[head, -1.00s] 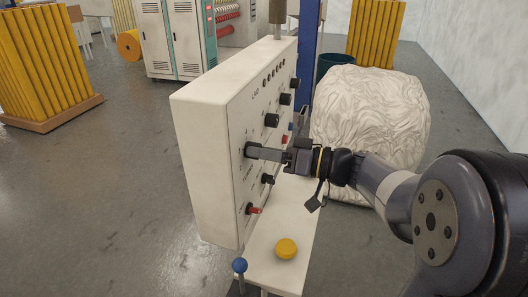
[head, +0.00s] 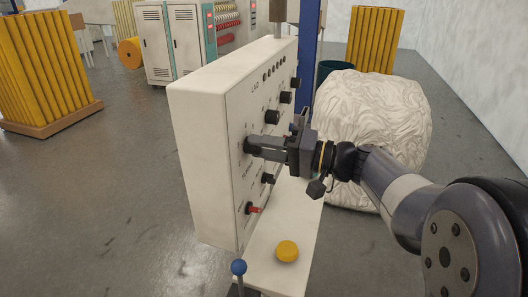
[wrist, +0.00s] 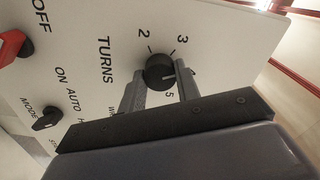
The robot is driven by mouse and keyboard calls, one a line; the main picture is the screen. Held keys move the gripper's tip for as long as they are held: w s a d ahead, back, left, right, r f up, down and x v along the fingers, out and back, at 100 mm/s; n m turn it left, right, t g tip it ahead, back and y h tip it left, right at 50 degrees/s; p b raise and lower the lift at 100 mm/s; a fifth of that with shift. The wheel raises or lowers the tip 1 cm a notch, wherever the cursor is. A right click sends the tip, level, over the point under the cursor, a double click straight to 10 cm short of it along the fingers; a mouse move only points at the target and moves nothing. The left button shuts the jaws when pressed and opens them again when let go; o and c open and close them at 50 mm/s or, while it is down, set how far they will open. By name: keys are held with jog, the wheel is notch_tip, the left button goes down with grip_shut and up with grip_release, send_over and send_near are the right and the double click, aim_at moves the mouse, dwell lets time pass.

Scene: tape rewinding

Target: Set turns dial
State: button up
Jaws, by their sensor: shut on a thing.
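The turns dial (wrist: 156,70) is a round black knob with a white pointer line, beside the word TURNS on the white panel (head: 208,140). Numbers 2, 3 and 5 show around it, and the pointer lies in the stretch between 3 and 5. The spot between those two is partly covered by a finger. My gripper (wrist: 161,84) has one finger on each side of the knob and is shut on it.
A black mode knob (wrist: 46,120) and a red switch (wrist: 12,46) sit near the dial. Other black knobs (head: 272,117) line the panel. A white wrapped bale (head: 375,130) is behind my arm.

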jog(key=m, duration=0.4)
jog(key=shift+m, duration=0.3)
dwell(0.3)
jog(key=o, duration=1)
jog(key=b+v, duration=0.2)
jog(key=v, duration=0.8)
jog(key=shift+s+d, duration=0.15)
jog(key=shift+d, duration=0.25)
